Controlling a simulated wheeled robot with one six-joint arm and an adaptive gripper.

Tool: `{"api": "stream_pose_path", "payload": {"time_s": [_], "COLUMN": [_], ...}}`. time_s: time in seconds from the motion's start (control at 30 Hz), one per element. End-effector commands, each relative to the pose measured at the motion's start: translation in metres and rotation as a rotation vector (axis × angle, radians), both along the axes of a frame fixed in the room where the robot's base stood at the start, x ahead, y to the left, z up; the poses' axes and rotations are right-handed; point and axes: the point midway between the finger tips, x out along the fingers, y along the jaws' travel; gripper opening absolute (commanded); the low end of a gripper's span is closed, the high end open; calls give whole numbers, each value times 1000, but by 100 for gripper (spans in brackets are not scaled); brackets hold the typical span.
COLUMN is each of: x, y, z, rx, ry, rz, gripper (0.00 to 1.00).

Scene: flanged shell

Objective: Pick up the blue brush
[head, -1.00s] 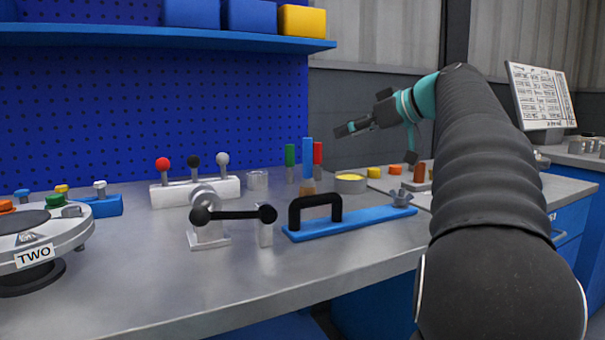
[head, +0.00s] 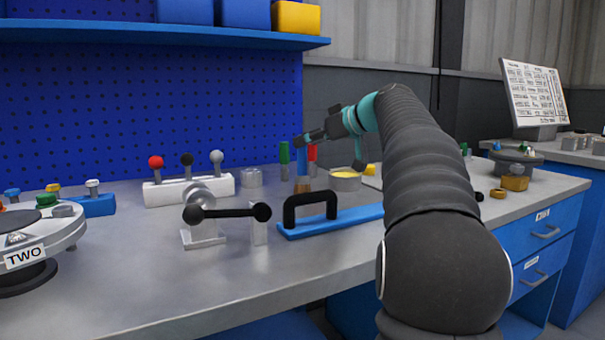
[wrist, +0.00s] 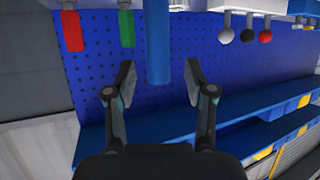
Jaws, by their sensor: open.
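The blue brush (head: 302,163) stands upright on the bench with its blue handle up and a tan lower part. Green and red handles stand just behind it to either side. My gripper (head: 303,139) is at the top of the blue handle in the head view and partly covers it. In the wrist view, which looks inverted, the blue handle (wrist: 158,42) reaches in between the two spread fingers of my gripper (wrist: 159,80). There are gaps on both sides, and the fingers are open. The brush's lower end is out of the wrist view.
A white lever block (head: 189,190) is at the back left.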

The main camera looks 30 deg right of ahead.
Motion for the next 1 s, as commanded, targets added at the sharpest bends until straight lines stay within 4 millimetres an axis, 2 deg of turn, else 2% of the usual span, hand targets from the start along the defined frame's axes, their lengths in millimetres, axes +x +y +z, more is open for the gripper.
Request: {"api": "stream_pose_path", "payload": {"time_s": [0.03, 0.2, 0.43, 0.47, 0.6, 0.67, 1.0], "x": [9, 25, 26, 26, 26, 26, 26], "y": [2, 10, 10, 10, 10, 10, 10], "z": [-3, -10, -11, -11, -11, -11, -10], "rx": [1, 2, 0, 0, 0, 0, 0], "ry": [2, 1, 0, 0, 0, 0, 0], "rz": [2, 1, 0, 1, 1, 1, 1], "gripper": [54, 54, 54, 49, 14, 0, 0]}}
